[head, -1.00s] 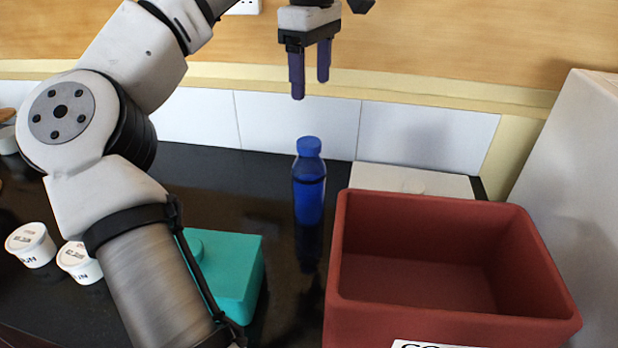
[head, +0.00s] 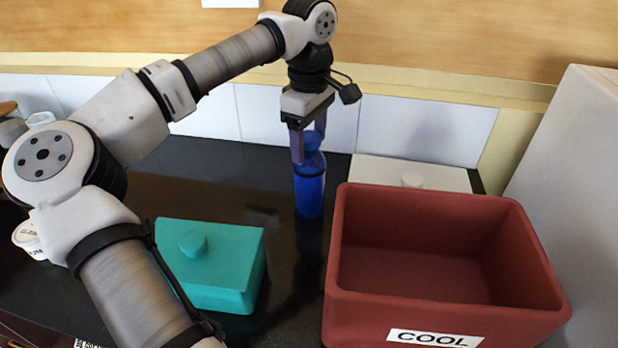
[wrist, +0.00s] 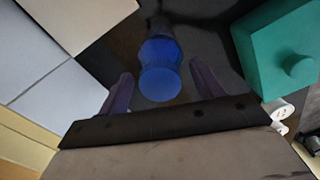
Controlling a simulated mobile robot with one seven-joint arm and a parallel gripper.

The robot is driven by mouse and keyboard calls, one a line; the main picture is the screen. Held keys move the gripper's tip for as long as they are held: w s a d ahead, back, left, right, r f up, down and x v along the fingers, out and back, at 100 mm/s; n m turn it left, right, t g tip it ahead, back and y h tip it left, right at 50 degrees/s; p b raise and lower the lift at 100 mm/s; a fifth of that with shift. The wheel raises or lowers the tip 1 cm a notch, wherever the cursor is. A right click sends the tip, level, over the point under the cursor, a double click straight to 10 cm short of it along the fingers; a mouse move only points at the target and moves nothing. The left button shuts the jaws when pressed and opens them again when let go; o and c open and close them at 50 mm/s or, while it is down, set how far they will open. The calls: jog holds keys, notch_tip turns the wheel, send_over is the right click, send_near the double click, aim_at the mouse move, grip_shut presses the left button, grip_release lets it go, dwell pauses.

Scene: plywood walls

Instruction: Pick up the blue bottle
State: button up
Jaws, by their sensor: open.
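The blue bottle (head: 309,187) stands upright on the dark counter, between the teal box and the red bin in the head view. My gripper (head: 309,146) points down at the bottle's top, its two purple fingers apart. The near finger overlaps the left side of the bottle's cap in the head view. In the wrist view the bottle (wrist: 160,68) shows from above, between the two open fingers of my gripper (wrist: 163,92). Visible gaps separate it from both fingers there. The bottle's lower part is partly hidden in the wrist view.
A red bin (head: 445,312) labelled COOL stands close to the right of the bottle. A teal lidded box (head: 225,262) is at front left. A white lidded box (head: 440,176) sits behind the bin, near the tiled wall (head: 270,118). White tubs are partly hidden behind my arm.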

grip_shut()
dwell(0.5)
jog(key=shift+r, duration=0.1)
